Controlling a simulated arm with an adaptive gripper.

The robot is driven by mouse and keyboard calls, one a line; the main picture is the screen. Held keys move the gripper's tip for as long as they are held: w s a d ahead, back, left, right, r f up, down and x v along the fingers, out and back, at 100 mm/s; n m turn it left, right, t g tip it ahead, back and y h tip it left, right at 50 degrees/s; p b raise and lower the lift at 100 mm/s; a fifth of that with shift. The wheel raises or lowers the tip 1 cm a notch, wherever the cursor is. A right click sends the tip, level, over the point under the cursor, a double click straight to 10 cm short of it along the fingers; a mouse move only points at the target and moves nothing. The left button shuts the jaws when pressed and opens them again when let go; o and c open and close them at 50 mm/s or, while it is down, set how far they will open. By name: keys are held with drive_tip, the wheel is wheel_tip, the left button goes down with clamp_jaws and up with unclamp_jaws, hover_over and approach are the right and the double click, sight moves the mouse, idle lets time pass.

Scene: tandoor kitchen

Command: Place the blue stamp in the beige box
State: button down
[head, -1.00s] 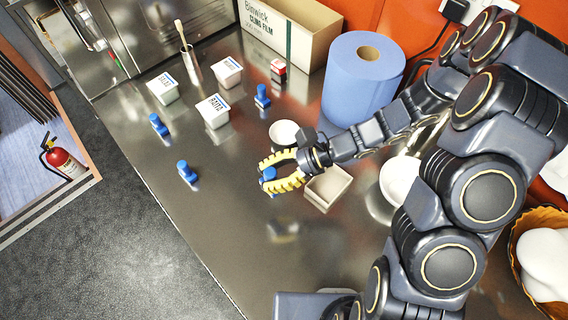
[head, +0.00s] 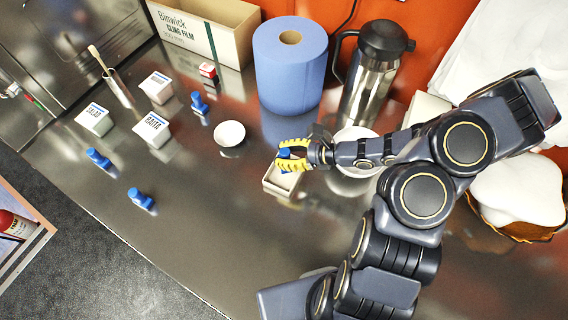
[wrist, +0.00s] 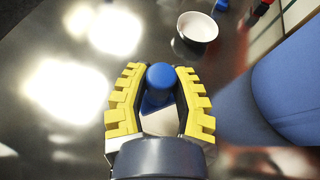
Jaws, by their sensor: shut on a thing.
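My gripper (head: 280,156), with yellow ridged fingers, is shut on a blue stamp (head: 285,153). The stamp's round blue handle (wrist: 160,75) shows between the fingers in the wrist view. The small beige box (head: 270,187) stands on the steel counter. In the head view the gripper and stamp overlap the far part of the box and appear over it. A pale surface shows under the stamp in the wrist view; I cannot tell whether the stamp touches the box.
Three other blue stamps (head: 98,158) (head: 140,199) (head: 199,102) stand on the counter (head: 200,215). A white bowl (head: 229,133) is left of the box. Labelled white tubs (head: 154,130), a blue paper roll (head: 290,75) and a steel flask (head: 370,85) stand farther back. The front counter is clear.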

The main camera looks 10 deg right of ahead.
drive_tip(key=shift+f, duration=2.4)
drive_tip(key=shift+f, duration=0.1)
drive_tip(key=c, duration=0.9)
unclamp_jaws()
